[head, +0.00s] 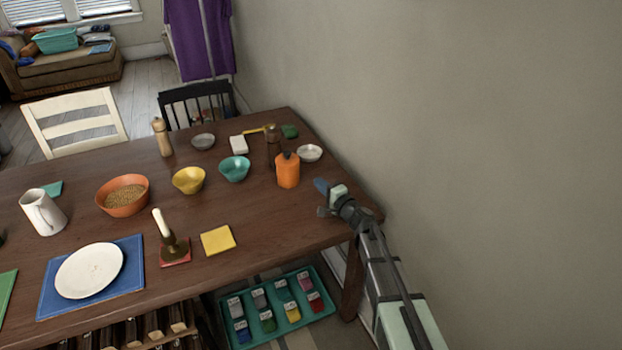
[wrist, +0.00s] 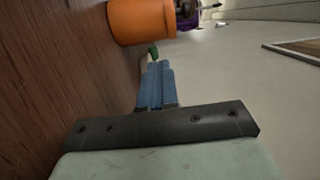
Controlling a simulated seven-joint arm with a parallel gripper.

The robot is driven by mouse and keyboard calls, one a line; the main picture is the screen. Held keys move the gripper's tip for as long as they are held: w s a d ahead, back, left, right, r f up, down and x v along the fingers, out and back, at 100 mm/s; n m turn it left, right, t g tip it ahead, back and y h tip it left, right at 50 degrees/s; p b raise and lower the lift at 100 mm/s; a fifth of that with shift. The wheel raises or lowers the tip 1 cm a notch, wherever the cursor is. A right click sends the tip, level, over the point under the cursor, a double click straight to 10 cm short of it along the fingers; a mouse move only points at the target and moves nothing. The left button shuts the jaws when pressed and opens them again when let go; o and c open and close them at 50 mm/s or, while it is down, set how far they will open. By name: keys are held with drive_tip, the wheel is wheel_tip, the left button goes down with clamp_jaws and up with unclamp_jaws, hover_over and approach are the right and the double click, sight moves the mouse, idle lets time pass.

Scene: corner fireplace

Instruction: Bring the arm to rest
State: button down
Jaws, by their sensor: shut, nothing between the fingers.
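My gripper (head: 321,198) is over the right end of the brown wooden table (head: 310,225), near the wall. Its blue fingers (wrist: 155,85) are together in the wrist view, with nothing between them. An orange bottle (head: 288,171) with a dark top stands on the table to the left of the gripper and beyond it, apart from it. The bottle also shows at the top of the wrist view (wrist: 140,20). My arm comes up from the lower right, beside the table's right end.
A small white bowl (head: 309,153), a teal bowl (head: 234,169) and a yellow bowl (head: 188,180) stand on the table. A teal tray (head: 330,310) of small items lies below. The wall (head: 470,120) is close on the right.

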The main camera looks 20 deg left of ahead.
drive_tip(key=shift+v, duration=2.6)
drive_tip(key=s+d+f+m+h, duration=0.15)
drive_tip(key=s+d+m, duration=0.25)
drive_tip(key=d, duration=1)
drive_tip(key=s+d+f+n+g+h, duration=0.2)
drive_tip(key=s+d+f+g, duration=0.15)
drive_tip(key=s+f, duration=0.5)
drive_tip(key=s+d+f+n+g+h, duration=0.2)
drive_tip(key=s+d+f+g, duration=0.15)
drive_tip(key=s+f, duration=0.5)
drive_tip(key=s+d+f+n+g+h, duration=0.2)
drive_tip(key=s+d+f+g, duration=0.3)
drive_tip(key=f, duration=0.6)
drive_tip(key=s+d+f+n+g+h, duration=0.1)
drive_tip(key=s+d+f+h, duration=0.1)
drive_tip(key=s, duration=0.6)
drive_tip(key=s+d+f+n+g+h, duration=0.2)
drive_tip(key=s+d+f+h, duration=0.1)
drive_tip(key=s+d, duration=0.4)
drive_tip(key=s+d+f+n+g+h, duration=0.1)
drive_tip(key=s+d+f, duration=0.3)
drive_tip(key=s, duration=0.4)
drive_tip(key=shift+s+d+f+n+g+h, duration=0.35)
drive_tip(key=shift+d+n+g+h, duration=0.1)
drive_tip(key=shift+h, duration=0.2)
